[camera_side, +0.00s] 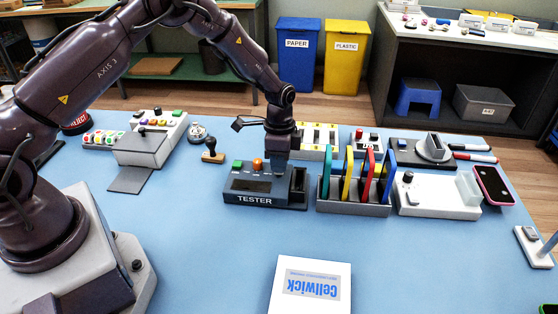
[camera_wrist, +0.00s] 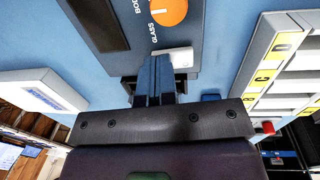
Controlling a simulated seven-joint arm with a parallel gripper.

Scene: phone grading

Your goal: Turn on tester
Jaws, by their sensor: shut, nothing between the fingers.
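The tester (camera_side: 254,200) is a dark blue-grey box with its name on the front, standing mid-table. On its top are a green button (camera_side: 238,164), an orange knob (camera_side: 258,164) and a dark screen; an open dark slot is at its right end. My gripper (camera_side: 281,174) is shut and empty, pointing down over the tester's top, right of the orange knob. In the wrist view the closed fingertips (camera_wrist: 160,58) are at a pale switch-like piece (camera_wrist: 178,57) below the orange knob (camera_wrist: 168,11) and GLASS label. Whether they touch it I cannot tell.
A rack of coloured upright plates (camera_side: 353,209) stands close right of the tester. A yellow-and-white labelled tray (camera_side: 318,153) is behind. A stamp (camera_side: 212,152) is to the left. A white Cellwick box (camera_side: 311,284) lies in front; the blue table front left of it is clear.

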